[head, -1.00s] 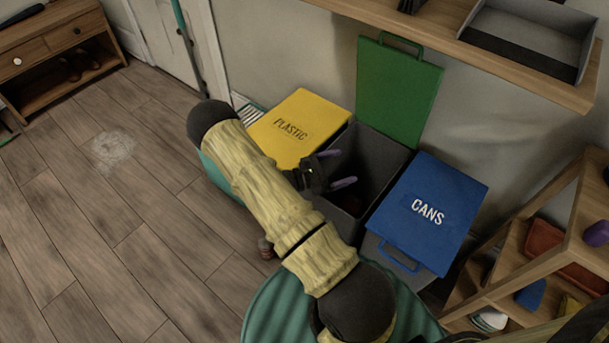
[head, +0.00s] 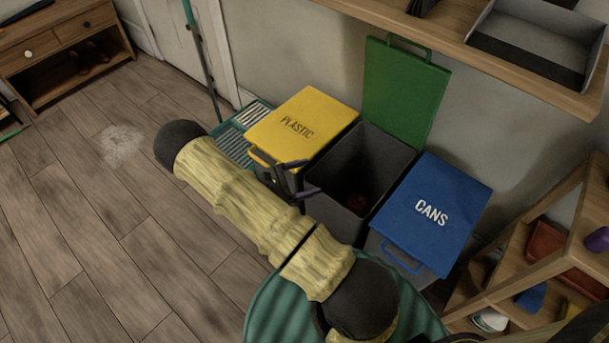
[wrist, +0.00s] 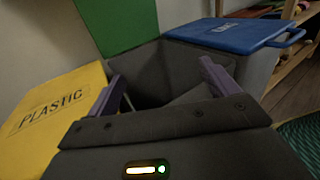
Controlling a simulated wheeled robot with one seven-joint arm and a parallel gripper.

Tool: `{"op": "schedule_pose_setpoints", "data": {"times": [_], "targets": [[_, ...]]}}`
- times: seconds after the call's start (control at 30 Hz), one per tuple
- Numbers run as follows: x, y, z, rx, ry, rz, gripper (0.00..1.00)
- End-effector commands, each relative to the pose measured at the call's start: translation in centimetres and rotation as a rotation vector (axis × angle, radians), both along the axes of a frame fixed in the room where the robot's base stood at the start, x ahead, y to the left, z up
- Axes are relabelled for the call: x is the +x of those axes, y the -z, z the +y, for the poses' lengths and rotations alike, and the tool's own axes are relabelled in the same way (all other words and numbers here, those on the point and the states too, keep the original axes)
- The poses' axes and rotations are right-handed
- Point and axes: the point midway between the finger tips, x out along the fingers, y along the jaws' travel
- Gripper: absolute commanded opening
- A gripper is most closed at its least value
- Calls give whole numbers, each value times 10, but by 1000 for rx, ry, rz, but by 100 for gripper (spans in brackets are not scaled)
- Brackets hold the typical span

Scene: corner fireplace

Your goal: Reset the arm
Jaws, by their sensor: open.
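My gripper (head: 300,179) is open, with two purple-tipped fingers apart and nothing between them. In the head view it is beside the front left of the open middle bin (head: 343,221), near the edge of the yellow plastic bin's lid (head: 306,118). In the wrist view my gripper (wrist: 160,90) points toward the dark inside of the middle bin (wrist: 180,68). The middle bin's green lid (head: 404,90) stands raised against the wall. My sleeved arm hides part of the floor and bin fronts.
The blue cans bin lid (head: 437,213) is shut to the right. A wooden wall shelf (head: 455,45) with a grey tray (head: 535,45) hangs above. A wooden rack (head: 540,220) stands at right.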

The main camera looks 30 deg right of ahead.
Motion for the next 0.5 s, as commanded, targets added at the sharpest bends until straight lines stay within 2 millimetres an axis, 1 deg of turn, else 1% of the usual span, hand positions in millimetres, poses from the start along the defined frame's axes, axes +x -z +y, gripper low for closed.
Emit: {"op": "schedule_pose_setpoints", "data": {"times": [0.33, 0.5], "targets": [[-1, -2, -1, 12, 12, -8, 87], [-13, -13, 0, 108, 100, -71, 87]]}}
